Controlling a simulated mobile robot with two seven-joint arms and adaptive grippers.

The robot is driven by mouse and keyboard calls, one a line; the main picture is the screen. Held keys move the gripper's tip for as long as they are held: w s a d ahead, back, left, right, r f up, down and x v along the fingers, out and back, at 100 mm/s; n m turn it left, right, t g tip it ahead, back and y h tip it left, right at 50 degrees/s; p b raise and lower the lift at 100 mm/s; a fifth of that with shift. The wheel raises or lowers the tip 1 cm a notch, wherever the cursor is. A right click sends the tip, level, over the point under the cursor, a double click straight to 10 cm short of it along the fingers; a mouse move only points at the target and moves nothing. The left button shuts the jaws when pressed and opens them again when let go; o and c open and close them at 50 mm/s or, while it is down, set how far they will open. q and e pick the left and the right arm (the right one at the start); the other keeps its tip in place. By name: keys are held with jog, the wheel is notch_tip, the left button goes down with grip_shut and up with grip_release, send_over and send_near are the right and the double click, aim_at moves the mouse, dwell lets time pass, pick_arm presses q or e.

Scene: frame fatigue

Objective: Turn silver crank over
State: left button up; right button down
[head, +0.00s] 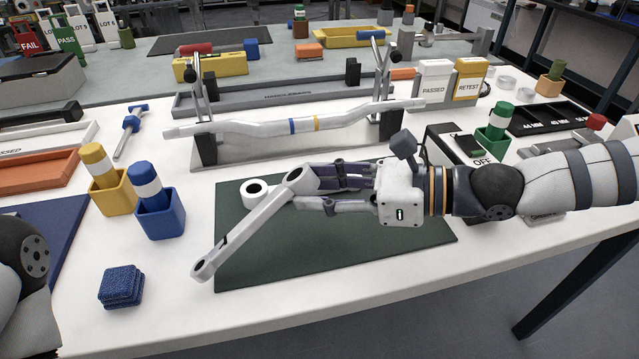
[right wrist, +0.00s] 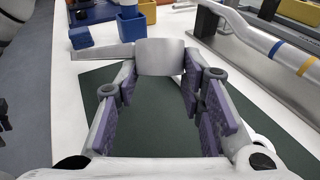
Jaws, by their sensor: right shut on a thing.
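The silver crank (head: 240,230) is a light grey bar with a holed end at the near left and a bend at its upper right. My right gripper (head: 318,188) reaches in from the right and is shut on the crank near that bend. In the right wrist view, the crank's thick grey part (right wrist: 160,57) sits between the fingertips of the gripper (right wrist: 160,78), and its arm runs off to the left. The crank is over the dark green mat (head: 400,240); whether it touches the mat is unclear. My left gripper is out of view.
A white ring (head: 255,188) shows beside the crank. Behind the mat, a bent silver bar (head: 265,129) with blue and yellow bands rests on stands. The mat's right front is clear.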

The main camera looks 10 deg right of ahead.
jog(key=shift+f, duration=0.2)
jog(key=c, duration=1)
grip_release()
jog(key=v, duration=0.6)
jog(key=shift+r, duration=0.15)
jog(key=shift+s+d, duration=0.35)
jog(key=shift+d, duration=0.25)
